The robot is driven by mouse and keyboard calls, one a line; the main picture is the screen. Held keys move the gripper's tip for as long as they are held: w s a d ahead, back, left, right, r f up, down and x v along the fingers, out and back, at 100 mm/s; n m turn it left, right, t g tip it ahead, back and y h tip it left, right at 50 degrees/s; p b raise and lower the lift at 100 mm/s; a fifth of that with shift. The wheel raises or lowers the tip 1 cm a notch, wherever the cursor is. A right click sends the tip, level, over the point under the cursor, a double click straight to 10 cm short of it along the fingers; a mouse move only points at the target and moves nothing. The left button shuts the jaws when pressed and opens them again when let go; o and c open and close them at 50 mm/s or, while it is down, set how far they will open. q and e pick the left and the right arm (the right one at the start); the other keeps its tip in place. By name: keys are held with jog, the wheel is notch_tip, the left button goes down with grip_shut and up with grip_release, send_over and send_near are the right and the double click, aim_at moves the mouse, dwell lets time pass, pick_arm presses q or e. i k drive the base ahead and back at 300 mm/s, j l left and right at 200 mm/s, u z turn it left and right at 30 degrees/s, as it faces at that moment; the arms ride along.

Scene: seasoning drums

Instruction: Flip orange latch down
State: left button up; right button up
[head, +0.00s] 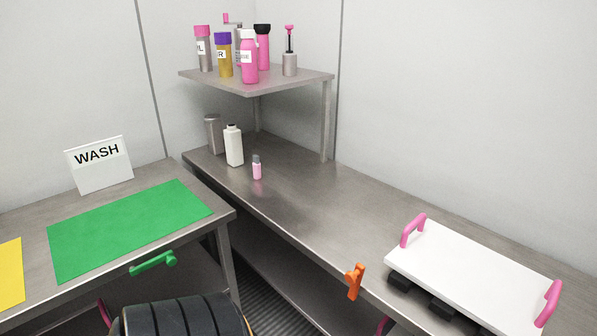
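The orange latch (355,282) is on the front edge of the right steel table, left of the white board. Its long part runs roughly up and down in the picture, slightly tilted. I cannot tell for sure which end is its pivot. Nothing is touching it. Neither of my grippers shows in the head view.
A green latch (153,263) lies near level on the left table's edge, below a green mat (130,230). A black ribbed drum (185,316) is at the bottom. A white board (470,273) with pink handles rests at right. Bottles stand on the shelf (290,82). The right table's middle is clear.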

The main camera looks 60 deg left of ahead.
aim_at(354, 278)
jog(key=u, duration=1.45)
jog(key=i, duration=0.05)
